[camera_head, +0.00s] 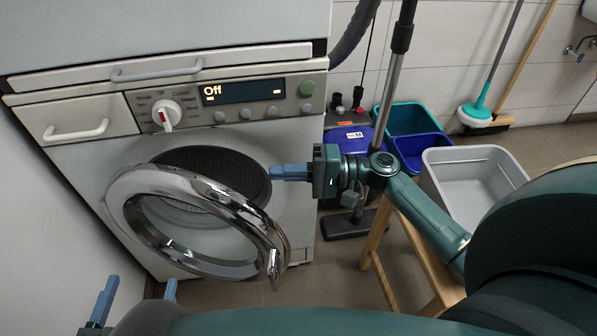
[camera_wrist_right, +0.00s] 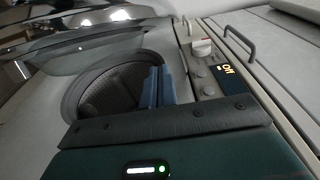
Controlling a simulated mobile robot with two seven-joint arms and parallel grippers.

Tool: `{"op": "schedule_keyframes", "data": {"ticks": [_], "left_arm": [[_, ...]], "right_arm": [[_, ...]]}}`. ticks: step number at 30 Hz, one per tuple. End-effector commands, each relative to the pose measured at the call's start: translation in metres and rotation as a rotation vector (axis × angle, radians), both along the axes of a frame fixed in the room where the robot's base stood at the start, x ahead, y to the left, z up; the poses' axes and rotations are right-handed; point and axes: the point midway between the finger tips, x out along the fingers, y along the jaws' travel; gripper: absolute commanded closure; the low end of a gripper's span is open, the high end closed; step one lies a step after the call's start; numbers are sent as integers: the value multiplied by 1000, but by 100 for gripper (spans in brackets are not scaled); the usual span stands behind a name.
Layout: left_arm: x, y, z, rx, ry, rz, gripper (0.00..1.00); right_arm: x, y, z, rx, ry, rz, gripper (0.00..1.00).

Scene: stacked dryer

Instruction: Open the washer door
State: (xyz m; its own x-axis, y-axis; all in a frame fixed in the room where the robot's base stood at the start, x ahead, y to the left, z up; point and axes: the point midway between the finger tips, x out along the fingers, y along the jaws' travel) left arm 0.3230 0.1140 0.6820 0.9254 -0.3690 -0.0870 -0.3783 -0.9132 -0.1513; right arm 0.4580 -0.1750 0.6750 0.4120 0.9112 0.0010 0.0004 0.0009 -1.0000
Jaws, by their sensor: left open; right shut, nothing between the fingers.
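The washer (camera_head: 290,215) has a round door (camera_head: 190,180) with a chrome rim and glass middle. The door stands swung out from the front, its latch-side edge toward me, and part of the dark drum opening (camera_head: 225,168) shows behind it. My right gripper (camera_head: 272,173) is shut and empty, in front of the opening's right side and apart from the door rim. In the right wrist view its fingers (camera_wrist_right: 159,86) lie over the opening's edge, with the door (camera_wrist_right: 80,35) at upper left. My left gripper (camera_head: 137,294) is open and empty at the bottom left, below the door.
The control panel (camera_head: 215,100) above the door reads "Off". A wooden stool (camera_head: 375,262) stands under my right arm. A grey basin (camera_head: 470,175), blue and teal bins (camera_head: 410,120) and a vacuum pole (camera_head: 392,90) are to the right. A pale wall (camera_head: 40,220) is at the left.

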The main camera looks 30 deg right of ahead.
Motion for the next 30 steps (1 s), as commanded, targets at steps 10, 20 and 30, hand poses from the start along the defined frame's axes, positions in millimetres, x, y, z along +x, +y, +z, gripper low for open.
{"op": "schedule_keyframes", "data": {"ticks": [10, 20, 30], "left_arm": [[0, -1, 1, 2, -14, -7, 31], [0, 0, -1, 5, 4, -4, 31], [1, 0, 2, -7, 5, 5, 31]], "right_arm": [[3, 56, 0, 0, 2, -1, 100], [-12, 68, 0, -1, 0, -2, 100], [-13, 71, 0, 0, 1, -6, 100]]}}
